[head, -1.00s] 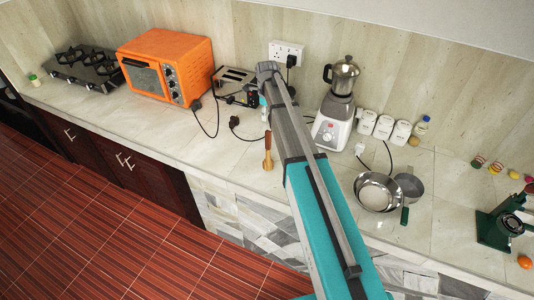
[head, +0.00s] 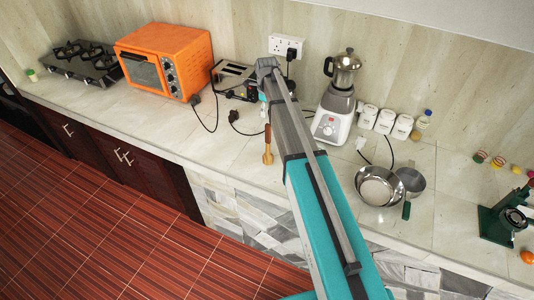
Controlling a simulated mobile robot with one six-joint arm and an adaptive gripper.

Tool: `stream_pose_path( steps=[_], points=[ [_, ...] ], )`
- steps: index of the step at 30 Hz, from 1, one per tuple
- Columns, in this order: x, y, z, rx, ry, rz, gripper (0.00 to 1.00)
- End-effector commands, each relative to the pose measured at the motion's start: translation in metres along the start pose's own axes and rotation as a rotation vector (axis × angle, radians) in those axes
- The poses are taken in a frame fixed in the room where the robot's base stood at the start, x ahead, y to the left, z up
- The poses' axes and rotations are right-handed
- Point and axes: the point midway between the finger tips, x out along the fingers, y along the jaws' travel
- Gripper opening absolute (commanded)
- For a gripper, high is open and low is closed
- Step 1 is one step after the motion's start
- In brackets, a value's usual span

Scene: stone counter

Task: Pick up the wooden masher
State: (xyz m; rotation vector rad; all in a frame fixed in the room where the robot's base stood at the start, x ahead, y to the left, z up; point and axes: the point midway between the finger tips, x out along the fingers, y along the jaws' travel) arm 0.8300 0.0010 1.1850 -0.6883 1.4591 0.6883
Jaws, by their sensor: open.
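The wooden masher (head: 267,146) is a slim brown wooden tool on the stone counter, left of my arm and in front of the toaster. Its wider end points toward the counter's front edge, and my arm runs close along its right side in the picture. My arm reaches from the bottom of the view up over the counter toward the toaster and wall socket. My gripper is not visible; the arm's far end hides whatever lies behind it.
Left of the masher are a black plug (head: 233,116) with its cable, a toaster (head: 233,79), an orange oven (head: 165,62) and a gas hob (head: 82,61). Right of my arm stand a blender (head: 335,110), white canisters (head: 385,121) and metal pans (head: 380,186).

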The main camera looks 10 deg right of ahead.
Motion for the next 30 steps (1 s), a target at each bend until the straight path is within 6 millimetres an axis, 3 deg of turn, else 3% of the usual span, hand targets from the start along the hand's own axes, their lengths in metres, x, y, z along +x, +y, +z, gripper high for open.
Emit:
stream_pose_path(
  steps=[18,30],
  points=[
    [0.052,0.000,0.000,0.000,0.000,0.000,0.69],
    [0.061,0.000,-0.001,0.000,0.000,0.000,0.69]
  ],
)
